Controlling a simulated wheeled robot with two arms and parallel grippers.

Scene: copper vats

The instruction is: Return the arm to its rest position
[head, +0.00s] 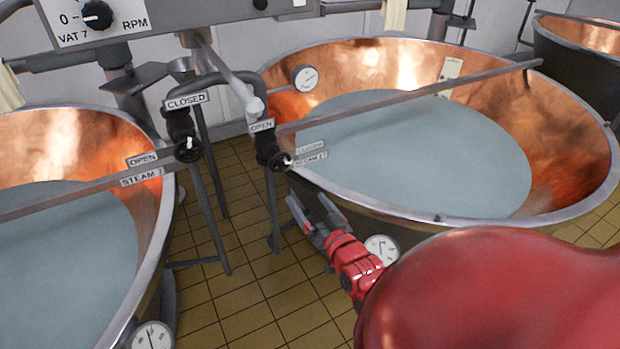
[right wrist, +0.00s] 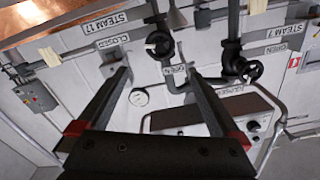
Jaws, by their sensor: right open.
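My right gripper (head: 308,206) is open and empty in the head view, in front of the right vat's near rim and below the right steam valve (head: 280,160). It is apart from that valve's black wheel. In the right wrist view my open right gripper (right wrist: 158,78) has nothing between its fingers. Beyond it are a valve wheel (right wrist: 159,45) near the STEAM 17 label and another valve wheel (right wrist: 249,70) near the STEAM 7 label. My red right arm fills the lower right of the head view. My left gripper is not in view.
The right copper vat (head: 440,217) and left copper vat (head: 150,255) hold pale liquid. The left steam valve (head: 187,150) hangs on the pipes between them. A dial gauge (head: 381,249) sits beside my right forearm. Tiled floor (head: 240,300) between the vats is open.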

